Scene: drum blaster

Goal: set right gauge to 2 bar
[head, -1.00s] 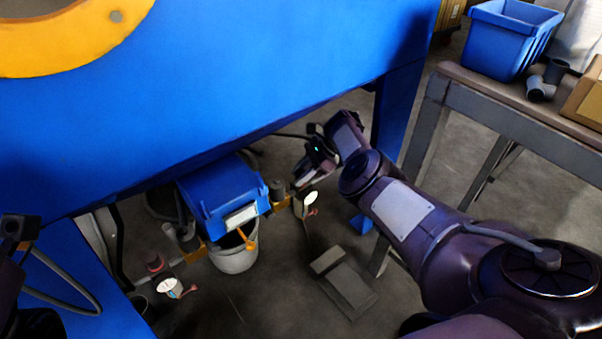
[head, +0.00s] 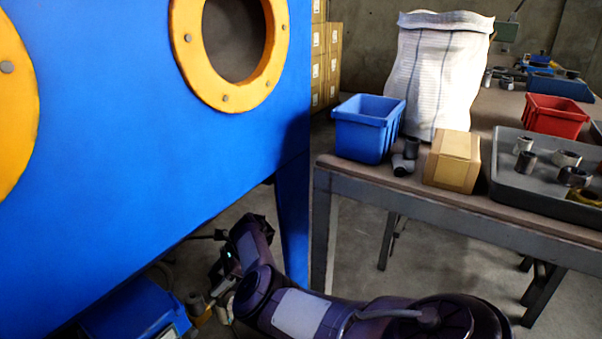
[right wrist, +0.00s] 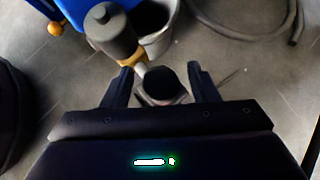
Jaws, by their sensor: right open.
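In the right wrist view a dark round knob (right wrist: 160,80) on a paler body sits between the fingers of my right gripper (right wrist: 160,69). The fingers are open, one on each side of the knob, with gaps showing. A brass fitting (right wrist: 133,58) and a grey cylinder (right wrist: 110,30) stand just beyond it. In the head view my right gripper (head: 220,287) is low under the blue machine, beside the small blue box (head: 135,312) and its fittings. The right gauge's face and needle cannot be read. My left gripper is not in view.
The blue machine (head: 150,150) overhangs the right arm, with its leg (head: 293,215) close by. A bench (head: 400,198) at right holds a blue bin (head: 367,128), a carton (head: 453,160) and a grey tray (head: 545,185). A bucket (right wrist: 155,25) and a hose (right wrist: 260,35) are near the gripper.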

